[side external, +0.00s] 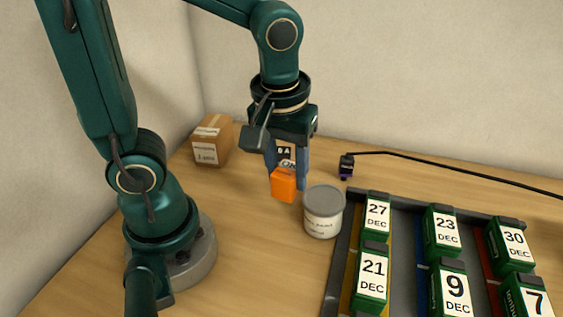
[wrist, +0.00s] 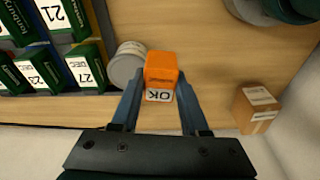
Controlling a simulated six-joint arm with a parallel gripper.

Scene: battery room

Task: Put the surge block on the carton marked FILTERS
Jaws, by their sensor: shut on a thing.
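The surge block appears to be the orange block (side external: 284,185) with a white label reading OK. It also shows in the wrist view (wrist: 161,68), label towards the palm. My gripper (side external: 286,175) points down and is shut on the block, with a blue finger on each side; it also shows in the wrist view (wrist: 160,85). Whether the block touches the table is hard to tell. A brown carton (side external: 213,140) stands at the back left, and in the wrist view it is at the right (wrist: 257,109). Its label is too small to read.
A lidded paint can (side external: 323,213) stands close right of the block. A dark tray (side external: 343,262) with several green dated batteries fills the right front. A black plug and cable (side external: 347,166) lie behind. Bare table (side external: 240,200) lies between my base and the block.

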